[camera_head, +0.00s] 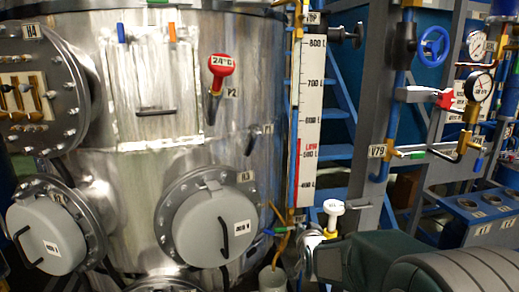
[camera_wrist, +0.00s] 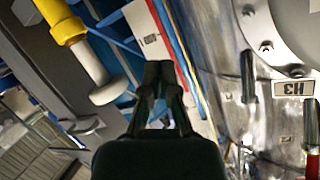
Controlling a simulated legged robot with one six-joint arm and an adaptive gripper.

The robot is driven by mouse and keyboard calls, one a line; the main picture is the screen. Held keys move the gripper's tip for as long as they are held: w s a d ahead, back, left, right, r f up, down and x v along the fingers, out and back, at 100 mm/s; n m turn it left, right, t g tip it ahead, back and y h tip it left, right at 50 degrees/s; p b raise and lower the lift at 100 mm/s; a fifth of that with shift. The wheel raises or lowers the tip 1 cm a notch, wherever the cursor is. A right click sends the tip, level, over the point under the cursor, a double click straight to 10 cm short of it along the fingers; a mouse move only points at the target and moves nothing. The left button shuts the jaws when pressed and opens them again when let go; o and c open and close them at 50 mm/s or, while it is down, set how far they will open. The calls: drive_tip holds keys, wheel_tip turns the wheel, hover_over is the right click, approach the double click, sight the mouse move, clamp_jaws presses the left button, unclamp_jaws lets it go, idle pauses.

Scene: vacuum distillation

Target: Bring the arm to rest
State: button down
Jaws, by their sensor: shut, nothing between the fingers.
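My gripper (camera_wrist: 158,70) shows in the middle of the wrist view, pointing away from the camera. Its two dark fingers meet at the tips, and nothing is held between them.
A large steel tank (camera_head: 152,178) with round grey hatches (camera_head: 215,228) fills the left. A level scale (camera_head: 309,112) stands beside it. A white-capped valve (camera_head: 333,208) is close to my arm. Pipes, a blue handwheel (camera_head: 434,44) and a gauge (camera_head: 479,88) stand right.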

drive_tip(key=s+d+r+n+g, duration=0.1)
drive_tip(key=s+g, duration=0.3)
drive_tip(key=s, duration=1.3)
drive_tip(key=s+d+r+n+g, duration=0.2)
drive_tip(key=s+n+g, duration=0.1)
drive_tip(key=s, duration=1.5)
drive_tip(key=shift+s+d+g+h, duration=0.2)
drive_tip(key=shift+d+g+h, duration=0.1)
drive_tip(key=shift+g, duration=0.6)
drive_tip(key=shift+r, duration=0.1)
